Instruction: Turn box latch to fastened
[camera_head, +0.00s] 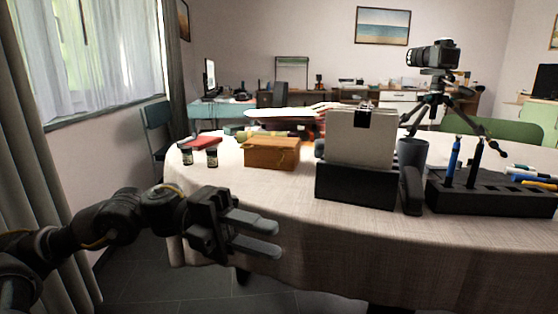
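A brown box (270,155) stands shut on the table, left of centre in the head view. A small fitting shows faintly on its front face; it is too small to tell how the latch is turned. My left gripper (279,239) is in front of the table's front edge, nearer to me and lower in the picture than the box. Its two grey fingers are apart with nothing between them. It does not touch the box. My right gripper is not in view.
The table (290,194) has a light cloth. Two small dark jars (212,157) stand left of the box. A black holder (356,184) with a pale block is to its right, then a pen rack (480,195) and a camera on a tripod (435,100). Cloth before the box is clear.

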